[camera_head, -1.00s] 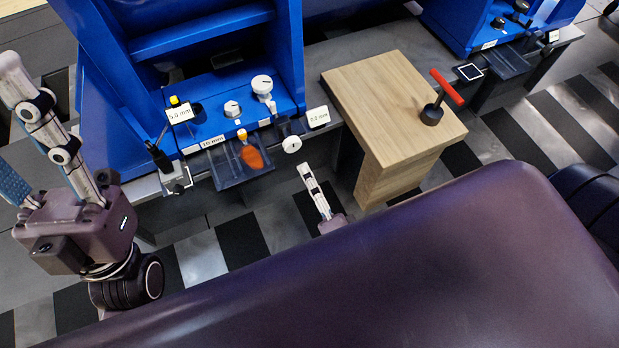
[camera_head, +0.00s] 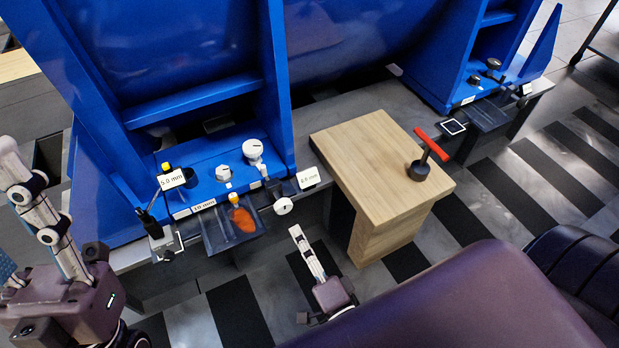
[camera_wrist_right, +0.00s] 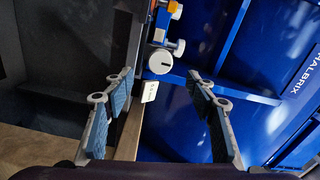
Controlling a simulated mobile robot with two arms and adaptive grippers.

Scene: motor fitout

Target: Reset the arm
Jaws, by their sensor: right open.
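My right gripper (camera_head: 307,252) is low in front of the bench in the head view, pointing up towards a white round knob (camera_head: 283,205). It is apart from the knob and from the wooden block. In the right wrist view its two fingers (camera_wrist_right: 160,115) with blue pads stand wide apart with nothing between them; the knob (camera_wrist_right: 160,61) shows beyond. My left gripper (camera_head: 20,215) is at the left edge, partly cut off, its visible finger pointing up. Its fingers look spread, and no object shows in it.
A blue machine (camera_head: 200,103) with knobs and size labels stands behind. A dark tray (camera_head: 215,240) with an orange piece juts out at its front. The striped floor in front is free.

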